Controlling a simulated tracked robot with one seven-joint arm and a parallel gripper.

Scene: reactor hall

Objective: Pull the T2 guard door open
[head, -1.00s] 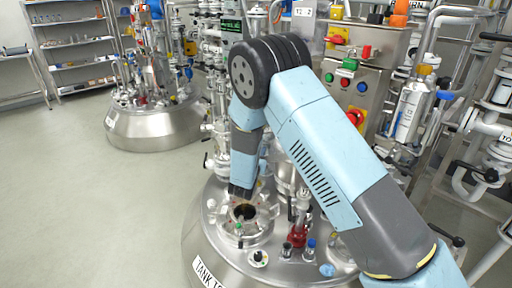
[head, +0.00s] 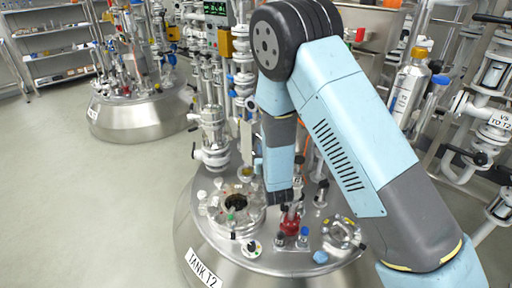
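Tank T2 (head: 262,268) is the steel vessel with a domed lid in the lower middle of the head view, labelled "TANK T2" (head: 203,268). A round dark opening (head: 236,202) with a ring of clamps sits on its lid. I cannot make out the guard door for certain among the fittings. My gripper (head: 283,197) points down over the lid, just right of the opening and close to a red fitting. Its fingers are too small and hidden to tell if they are open or shut, or touching anything.
Upright pipes and valves (head: 213,140) stand behind the opening. A red fitting (head: 290,222), a blue-capped fitting (head: 303,236) and a round port (head: 342,233) crowd the lid. A bottle (head: 408,88) and pipework stand at right. The floor (head: 90,200) at left is clear.

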